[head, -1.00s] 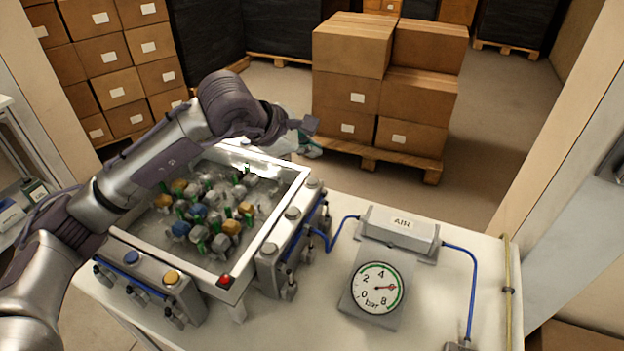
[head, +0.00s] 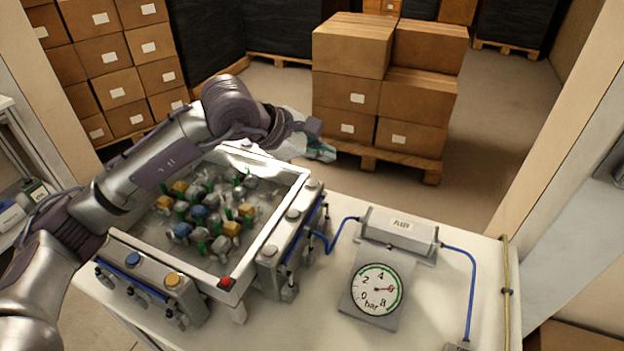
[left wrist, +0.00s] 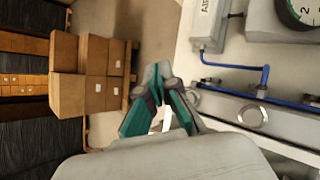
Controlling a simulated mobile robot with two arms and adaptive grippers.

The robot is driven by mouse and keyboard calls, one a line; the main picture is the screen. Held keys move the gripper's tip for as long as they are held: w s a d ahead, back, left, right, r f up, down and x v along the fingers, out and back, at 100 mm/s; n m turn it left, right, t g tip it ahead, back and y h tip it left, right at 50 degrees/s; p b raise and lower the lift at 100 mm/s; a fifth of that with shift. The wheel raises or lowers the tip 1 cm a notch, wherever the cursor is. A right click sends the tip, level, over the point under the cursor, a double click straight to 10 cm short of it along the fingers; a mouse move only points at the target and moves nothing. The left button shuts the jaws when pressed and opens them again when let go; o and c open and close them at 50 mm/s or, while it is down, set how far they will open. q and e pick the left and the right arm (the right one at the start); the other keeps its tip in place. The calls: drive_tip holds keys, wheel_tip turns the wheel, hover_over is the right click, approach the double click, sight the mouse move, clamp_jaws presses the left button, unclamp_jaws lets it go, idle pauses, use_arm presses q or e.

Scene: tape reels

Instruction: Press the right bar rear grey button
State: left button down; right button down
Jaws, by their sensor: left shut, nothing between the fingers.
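The right bar (head: 290,240) runs along the right side of the white-framed tray and carries three round grey buttons. Its rear grey button (head: 313,184) is at the far end; in the left wrist view it (left wrist: 191,97) is partly beside the finger. The middle grey button (head: 293,214) shows more plainly in the left wrist view (left wrist: 252,116). My left gripper (head: 326,153) is beyond the tray's rear right corner, apart from the rear button in the head view. In the left wrist view its green-and-grey fingers (left wrist: 157,82) are shut and empty. My right gripper is not in view.
The tray (head: 265,232) holds several coloured pieces. A front bar (head: 150,285) has blue and orange buttons; a red button (head: 226,283) sits at the tray corner. An AIR box (head: 399,228) and pressure gauge (head: 377,289) stand at right. Stacked cartons (head: 352,95) stand behind.

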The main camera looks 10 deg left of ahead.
use_arm(q)
drive_tip(key=s+d+r+m+g+h+p, duration=0.1)
drive_tip(key=s+d+r+g+h+p, duration=0.3)
drive_tip(key=d+r+h, duration=0.65)
drive_tip(key=w+a+r+n+t+p, duration=0.2)
drive_tip(key=r+n+t+p, duration=0.15)
drive_tip(key=r, duration=0.25)
drive_tip(key=w+a+r+n+t+p, duration=0.2)
drive_tip(key=r+n+t, duration=0.3)
drive_tip(key=r, duration=0.1)
drive_tip(key=w+a+f+n+t+y+p, duration=0.35)
drive_tip(key=w+a+f+n+y, duration=0.35)
drive_tip(key=n+y, duration=0.3)
drive_tip(key=s+a+f+n+g+y+p, duration=0.1)
drive_tip(key=s+f+g, duration=0.2)
drive_tip(key=f, duration=0.3)
drive_tip(key=s+a+f+n+g+y+p, duration=0.1)
drive_tip(key=s+f+g+y+p, duration=0.1)
drive_tip(key=f, duration=0.4)
drive_tip(key=shift+s+a+f+n+g, duration=0.2)
drive_tip(key=shift+s+f+n+g, duration=0.2)
drive_tip(key=shift+g, duration=0.5)
